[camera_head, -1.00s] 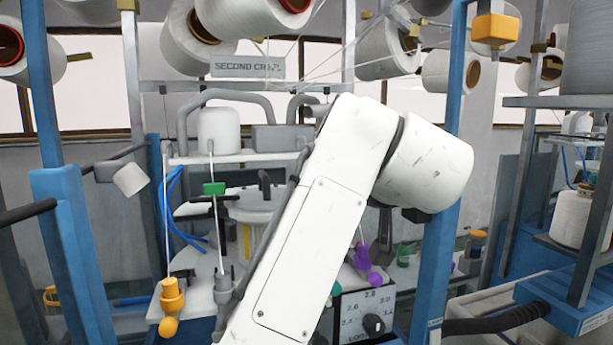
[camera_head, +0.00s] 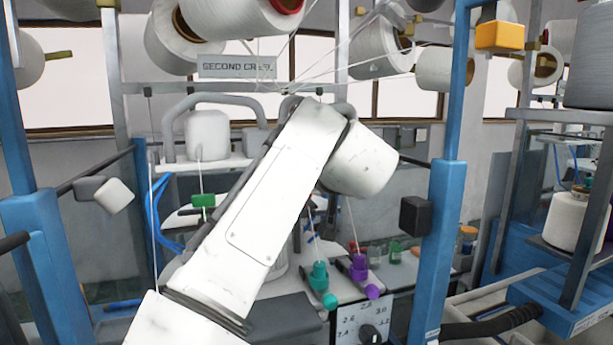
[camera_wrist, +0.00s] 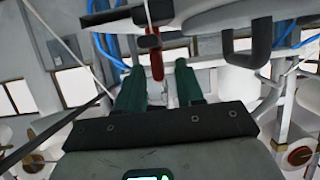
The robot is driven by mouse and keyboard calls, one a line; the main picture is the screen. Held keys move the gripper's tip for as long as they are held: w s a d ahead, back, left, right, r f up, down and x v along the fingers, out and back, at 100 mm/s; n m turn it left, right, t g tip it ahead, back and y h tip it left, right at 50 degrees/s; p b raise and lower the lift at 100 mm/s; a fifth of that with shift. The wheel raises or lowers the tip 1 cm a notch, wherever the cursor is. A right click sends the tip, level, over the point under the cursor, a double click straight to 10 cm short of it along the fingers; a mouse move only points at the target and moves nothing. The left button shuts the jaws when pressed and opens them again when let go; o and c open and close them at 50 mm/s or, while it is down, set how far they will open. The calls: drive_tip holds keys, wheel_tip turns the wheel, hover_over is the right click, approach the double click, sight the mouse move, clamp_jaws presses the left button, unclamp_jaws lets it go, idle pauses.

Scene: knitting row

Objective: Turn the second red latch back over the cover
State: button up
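In the wrist view a red latch (camera_wrist: 157,66) stands out below a dark bracket (camera_wrist: 148,42), close to a pale rounded body (camera_wrist: 215,14). I cannot tell for certain whether that body is the cover. My gripper (camera_wrist: 160,68) has two dark green fingers set apart, and the red latch shows in the gap between their tips. I see no clear contact, and the depth between them is hard to judge.
A green clip (camera_head: 203,201) on a thread is left of my arm. Blue posts (camera_head: 449,195) flank the station. A "SECOND" sign (camera_head: 237,67) hangs above.

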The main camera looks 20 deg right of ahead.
drive_tip(key=shift+x, duration=0.8)
drive_tip(key=shift+c, duration=0.2)
clamp_jaws()
